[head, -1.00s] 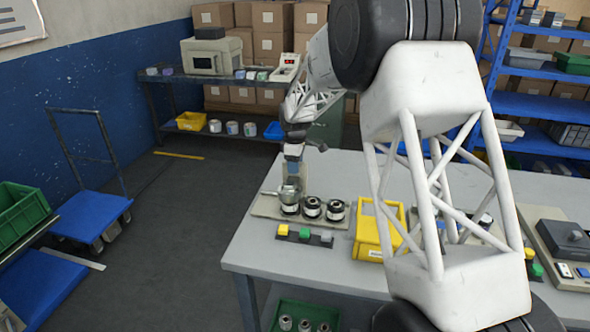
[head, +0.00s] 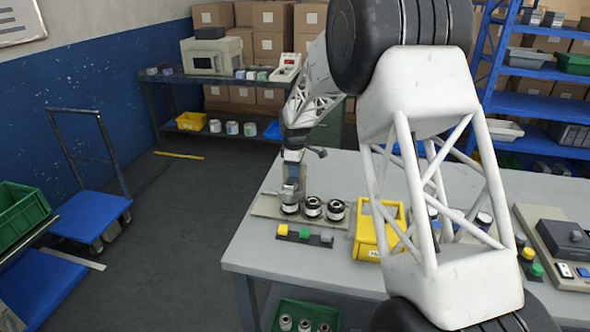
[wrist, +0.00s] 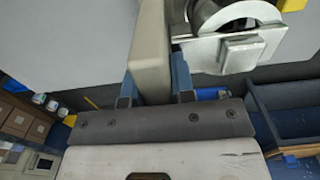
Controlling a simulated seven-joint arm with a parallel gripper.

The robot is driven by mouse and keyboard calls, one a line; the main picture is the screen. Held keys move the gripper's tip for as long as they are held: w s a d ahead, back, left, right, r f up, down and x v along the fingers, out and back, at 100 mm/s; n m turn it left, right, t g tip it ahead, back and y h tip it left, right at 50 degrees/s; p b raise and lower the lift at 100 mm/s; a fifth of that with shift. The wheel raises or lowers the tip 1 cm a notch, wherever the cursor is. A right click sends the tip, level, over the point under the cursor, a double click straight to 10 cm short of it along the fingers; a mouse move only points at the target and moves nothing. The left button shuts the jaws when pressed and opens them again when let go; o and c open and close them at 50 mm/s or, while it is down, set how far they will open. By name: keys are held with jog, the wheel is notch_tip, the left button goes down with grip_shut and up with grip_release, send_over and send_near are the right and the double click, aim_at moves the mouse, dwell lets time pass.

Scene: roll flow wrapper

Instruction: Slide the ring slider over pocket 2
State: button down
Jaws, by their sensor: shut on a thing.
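My gripper (head: 293,168) points down over the left end of a beige plate (head: 262,207) on the table. In the wrist view its two blue-grey fingers (wrist: 154,88) are shut on a beige upright bar, which looks like the handle (wrist: 150,45) of the ring slider. A silver ring-shaped part (wrist: 235,45), apparently the slider's ring, is just right of the bar; the join is not clear. In the head view the ring is at the left black-topped roll (head: 290,209), partly hidden. A middle roll (head: 312,208) and a right roll (head: 336,210) stand uncovered. No pocket numbers are legible.
Yellow, green and grey blocks (head: 304,235) lie in front of the plate. A yellow bin (head: 368,240) stands to its right. My own arm links cover much of the table's right side. A control panel (head: 562,245) is at the far right.

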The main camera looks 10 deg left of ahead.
jog(key=shift+d, duration=0.1)
jog(key=d, duration=0.7)
jog(key=shift+d, duration=0.35)
jog(key=c, duration=1)
grip_release()
jog(key=shift+o, duration=0.2)
jog(key=shift+r, duration=0.1)
notch_tip(320, 180, up, 8)
